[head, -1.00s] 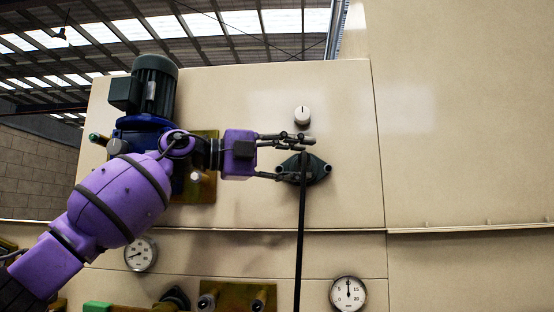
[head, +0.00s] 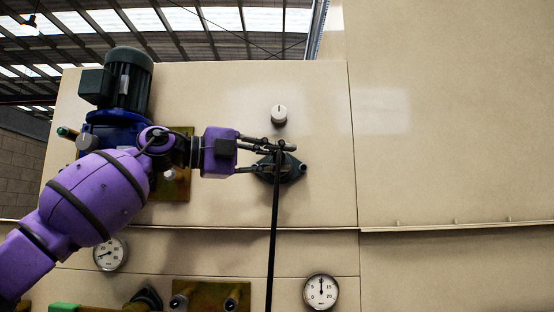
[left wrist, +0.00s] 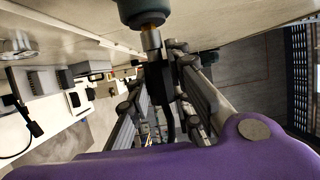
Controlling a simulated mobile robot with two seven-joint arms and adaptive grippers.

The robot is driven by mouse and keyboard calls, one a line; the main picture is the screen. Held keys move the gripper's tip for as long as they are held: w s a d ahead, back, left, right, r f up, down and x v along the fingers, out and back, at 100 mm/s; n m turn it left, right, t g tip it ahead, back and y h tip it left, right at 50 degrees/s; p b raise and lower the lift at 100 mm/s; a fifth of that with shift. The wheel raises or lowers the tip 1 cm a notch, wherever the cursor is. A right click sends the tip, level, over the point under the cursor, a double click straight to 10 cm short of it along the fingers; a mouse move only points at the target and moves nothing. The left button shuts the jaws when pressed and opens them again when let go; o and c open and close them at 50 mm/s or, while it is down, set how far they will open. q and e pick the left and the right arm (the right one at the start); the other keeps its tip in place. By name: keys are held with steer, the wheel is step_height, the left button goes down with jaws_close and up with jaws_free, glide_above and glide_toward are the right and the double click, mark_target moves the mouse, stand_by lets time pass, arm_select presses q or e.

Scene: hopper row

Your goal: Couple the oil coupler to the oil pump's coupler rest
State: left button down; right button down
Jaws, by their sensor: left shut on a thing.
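The oil coupler (left wrist: 160,82) is a dark piece with a black hose (head: 273,235) hanging from it. My left gripper (head: 285,158) is shut on it, in front of a dark oval flange (head: 292,170) on the beige panel. In the left wrist view the fingers (left wrist: 168,95) close around the coupler, under a dark round fitting with a brass and silver stem (left wrist: 152,40). The stem meets the coupler's top; whether they are joined I cannot tell. A blue and dark grey motor unit (head: 128,85), perhaps the oil pump, is behind my left arm. My right gripper is not in view.
A white knob (head: 279,115) sits just above the flange. Two gauges (head: 321,291) (head: 110,254) and a brown plate with two fittings (head: 210,297) are lower down. The panel to the right is bare.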

mark_target(277, 154)
arm_select(q)
steer(key=shift+s, duration=0.2)
stand_by(0.5)
steer(key=shift+s, duration=1.2)
steer(key=shift+s, duration=0.15)
steer(key=shift+s, duration=0.65)
stand_by(0.5)
steer(key=c, duration=2.2)
jaws_free()
jaws_close()
